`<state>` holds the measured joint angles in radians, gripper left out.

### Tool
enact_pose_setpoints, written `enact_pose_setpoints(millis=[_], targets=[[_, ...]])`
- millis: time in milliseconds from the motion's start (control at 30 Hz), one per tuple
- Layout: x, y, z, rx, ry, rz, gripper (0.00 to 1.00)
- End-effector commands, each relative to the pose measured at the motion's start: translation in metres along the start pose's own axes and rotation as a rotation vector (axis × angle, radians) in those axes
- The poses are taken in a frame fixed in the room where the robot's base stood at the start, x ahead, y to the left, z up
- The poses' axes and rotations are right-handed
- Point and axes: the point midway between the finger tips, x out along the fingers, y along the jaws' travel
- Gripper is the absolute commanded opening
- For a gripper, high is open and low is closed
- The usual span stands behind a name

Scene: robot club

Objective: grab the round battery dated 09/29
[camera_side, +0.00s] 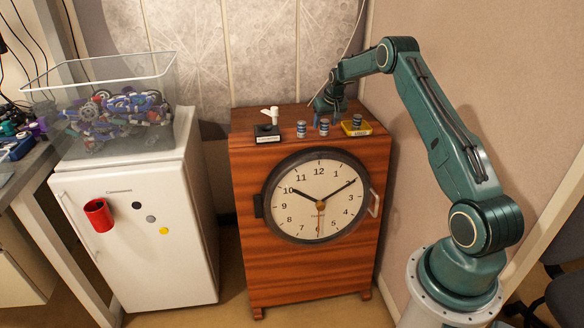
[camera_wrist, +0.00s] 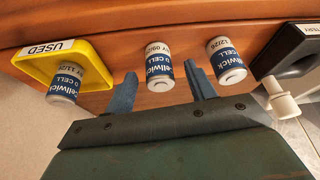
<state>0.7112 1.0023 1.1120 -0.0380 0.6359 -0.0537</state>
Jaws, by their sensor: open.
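Round blue-and-white Cellwick D cells stand on top of the wooden clock cabinet. In the wrist view, the middle battery (camera_wrist: 159,73) reads "BY 09/2", its last digit hard to make out; it also shows in the side view (camera_side: 324,128). Another battery (camera_wrist: 225,61) reads 12/26. A third battery (camera_wrist: 65,83) stands in the yellow tray and seems to read 11/25. My gripper (camera_wrist: 158,76) is open, its blue fingers on either side of the 09/2 battery, with gaps showing. In the side view my gripper (camera_side: 328,112) is low over the cabinet top; contact cannot be told.
The yellow tray (camera_wrist: 38,65) labelled USED is beside my gripper. A black holder (camera_side: 267,134) with a white lever stands at the cabinet top's other end. The cabinet's front edge is close. A white fridge (camera_side: 150,230) bearing a clear bin stands at left.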

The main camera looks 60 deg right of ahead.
Motion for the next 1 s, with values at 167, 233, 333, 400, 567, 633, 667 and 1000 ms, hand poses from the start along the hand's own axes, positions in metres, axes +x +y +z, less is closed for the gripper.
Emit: enact_pose_setpoints(millis=[167,233,333,400,567,633,667,1000], targets=[[-0.0003,0.0,-0.0002,0.0,0.001,0.0,0.55],[-0.0004,0.0,-0.0002,0.0,0.001,0.0,0.55],[-0.0004,0.0001,-0.0002,0.0,0.001,0.0,0.55],[-0.0005,0.0001,-0.0002,0.0,0.001,0.0,0.55],[-0.0005,0.0001,-0.0001,0.0,0.001,0.0,0.26],[-0.0005,0.0001,-0.0001,0.0,0.0,0.0,0.12],[-0.0005,0.0001,-0.0001,0.0,0.0,0.0,0.06],[-0.0024,0.0001,-0.0013,0.0,0.002,0.0,0.03]])
